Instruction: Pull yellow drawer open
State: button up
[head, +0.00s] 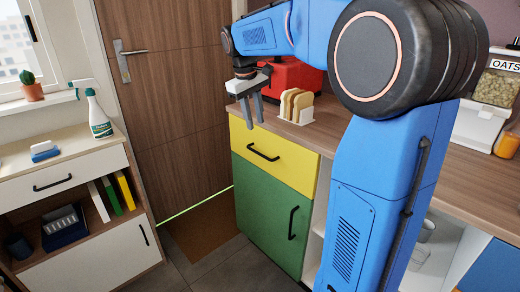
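The yellow drawer (286,169) is the top front of the counter unit in the middle of the head view. It looks closed, flush above the green door (268,212). Its black bar handle (262,152) is in plain sight, and nothing touches it. My gripper (253,125) points down above and slightly left of the handle, near the counter's left front edge. Its two grey fingers are apart with nothing seen between them. How far it stands from the drawer front is hard to tell.
A red appliance (292,75) and a rack with bread slices (298,106) stand on the counter behind my gripper. A white low cabinet (75,185) with a spray bottle (98,115) is at left. Floor before the drawer and a brown mat (207,227) look clear.

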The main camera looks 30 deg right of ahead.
send_near(260, 148)
jog(key=s+f, duration=0.1)
jog(key=f, duration=0.1)
jog(key=s+f, duration=0.2)
jog(key=s+a+f, duration=0.1)
jog(key=s+f, duration=0.1)
jog(key=shift+f, duration=0.15)
grip_shut()
